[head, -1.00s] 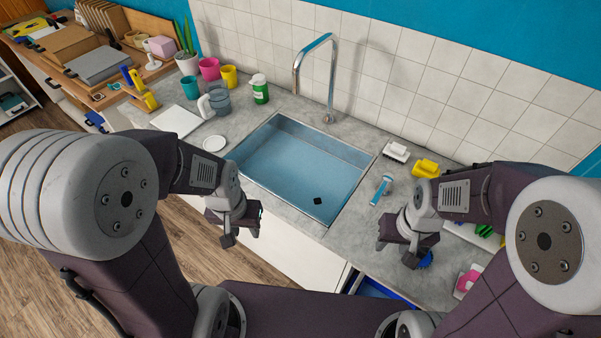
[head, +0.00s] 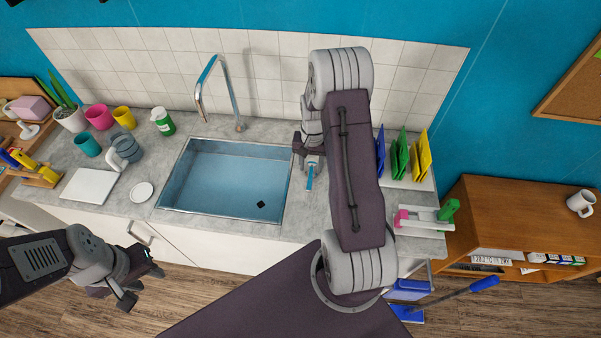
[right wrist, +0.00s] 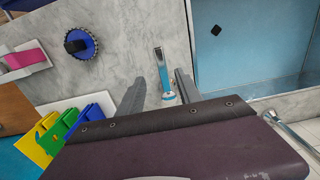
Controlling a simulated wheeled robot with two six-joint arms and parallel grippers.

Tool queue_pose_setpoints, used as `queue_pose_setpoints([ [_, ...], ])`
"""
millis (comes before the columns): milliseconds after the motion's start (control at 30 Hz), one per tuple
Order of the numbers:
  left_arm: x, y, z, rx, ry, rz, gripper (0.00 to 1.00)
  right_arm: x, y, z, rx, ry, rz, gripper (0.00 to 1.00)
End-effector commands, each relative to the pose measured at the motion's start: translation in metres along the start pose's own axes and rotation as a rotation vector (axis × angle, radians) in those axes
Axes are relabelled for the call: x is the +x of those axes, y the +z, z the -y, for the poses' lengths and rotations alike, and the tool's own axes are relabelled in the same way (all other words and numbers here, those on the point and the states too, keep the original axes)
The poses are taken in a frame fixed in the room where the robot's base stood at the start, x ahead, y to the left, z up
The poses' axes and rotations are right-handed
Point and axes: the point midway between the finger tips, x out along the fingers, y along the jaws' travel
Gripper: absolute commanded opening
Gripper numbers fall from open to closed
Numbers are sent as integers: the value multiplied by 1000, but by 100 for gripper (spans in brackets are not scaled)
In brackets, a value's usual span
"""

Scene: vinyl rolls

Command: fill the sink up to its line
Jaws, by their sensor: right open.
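The sink (head: 172,196) is a pale blue rectangular basin in the head view, with a small black square (head: 261,204) on its floor. I cannot make out a water level or a fill line. A chrome spout (head: 212,75) arches behind it, with no stream visible. A blue-and-chrome tap lever (head: 311,172) stands on the counter right of the sink. My right gripper (right wrist: 160,92) is open, its fingers either side of the lever (right wrist: 163,78) in the right wrist view; contact is unclear. My left gripper (head: 142,285) is open and empty in front of the counter, below the sink.
Cups, a grey jug (head: 125,150), a green-labelled bottle (head: 163,121) and a white board (head: 90,186) stand left of the sink. Coloured boards (head: 400,155) stand in a rack at right. A round blue brush (right wrist: 80,44) lies on the counter near the right gripper.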

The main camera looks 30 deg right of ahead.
Motion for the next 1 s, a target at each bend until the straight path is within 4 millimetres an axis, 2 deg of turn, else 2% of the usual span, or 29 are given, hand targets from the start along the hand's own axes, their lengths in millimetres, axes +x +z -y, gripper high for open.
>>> queue_pose_setpoints([
  [167, -5, 0, 0, 0, 0, 1, 36, 16, 0, 2, -4, 2, 4, 42],
  [400, -22, -2, 0, 0, 0, 0, 36, 65, 1, 2, -5, 2, 3, 42],
  [500, -26, -3, 0, 0, 0, 0, 36, 80, 0, 2, -5, 1, 1, 42],
  [633, -28, -3, 0, 0, 0, 0, 36, 90, 0, 2, -5, 0, 0, 42],
  [867, -27, -3, 0, 0, 0, 0, 36, 93, 0, 3, -6, 1, -2, 42],
  [900, -27, -3, 0, 0, 0, 0, 36, 93, 0, 3, -6, 1, -2, 39],
  [1000, -27, -3, 0, 0, 0, 0, 36, 93, 0, 3, -6, 1, -2, 11],
])
